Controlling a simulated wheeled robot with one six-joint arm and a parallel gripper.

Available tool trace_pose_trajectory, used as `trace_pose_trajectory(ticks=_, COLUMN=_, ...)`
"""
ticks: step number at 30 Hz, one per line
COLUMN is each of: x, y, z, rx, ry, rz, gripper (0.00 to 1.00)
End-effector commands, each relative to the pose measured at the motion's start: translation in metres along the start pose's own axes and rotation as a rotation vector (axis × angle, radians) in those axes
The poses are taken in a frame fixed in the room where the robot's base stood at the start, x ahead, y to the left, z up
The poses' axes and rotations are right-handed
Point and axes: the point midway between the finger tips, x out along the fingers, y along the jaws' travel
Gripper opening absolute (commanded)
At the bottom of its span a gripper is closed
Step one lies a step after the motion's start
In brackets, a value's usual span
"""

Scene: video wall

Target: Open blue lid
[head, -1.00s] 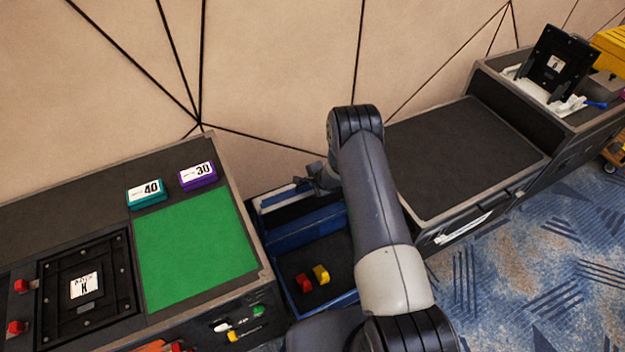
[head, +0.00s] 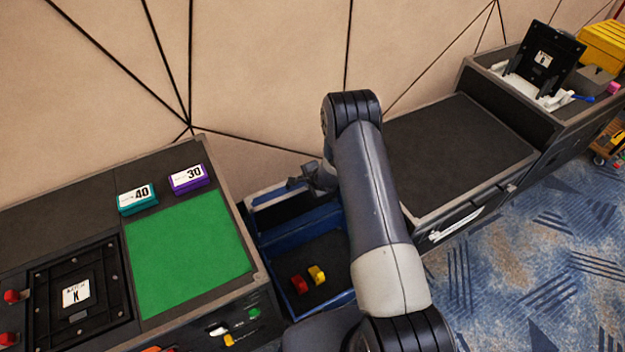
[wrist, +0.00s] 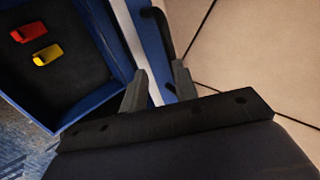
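The blue bin (head: 272,256) stands low between two dark cabinets, and its near part is uncovered. A blue panel with a pale edge (head: 278,196) stands at the back of the bin; I cannot tell whether it is the lid. My gripper (head: 312,178) is at that back edge, partly hidden behind my own arm. In the wrist view my gripper (wrist: 159,85) has its two fingers apart, with the blue and white edge (wrist: 140,50) running between or just beyond them. Contact is unclear. A black curved bar (wrist: 158,28) lies close to the right finger.
A red block (head: 299,284) and a yellow block (head: 317,275) lie in the bin. The left cabinet carries a green mat (head: 190,250), a teal box (head: 137,199) and a purple box (head: 188,178). The right cabinet's dark top (head: 455,155) is clear. The panelled wall is close behind.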

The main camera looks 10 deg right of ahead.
Motion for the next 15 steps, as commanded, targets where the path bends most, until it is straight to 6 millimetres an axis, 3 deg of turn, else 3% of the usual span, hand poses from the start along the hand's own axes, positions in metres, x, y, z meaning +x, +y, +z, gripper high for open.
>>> trace_pose_trajectory(ticks=9, x=-0.053, y=-0.001, z=0.000, rx=-0.001, ry=0.000, rz=-0.002, gripper=0.28)
trace_pose_trajectory(ticks=15, x=-0.068, y=-0.001, z=0.000, rx=-0.001, ry=0.000, rz=-0.003, gripper=0.28)
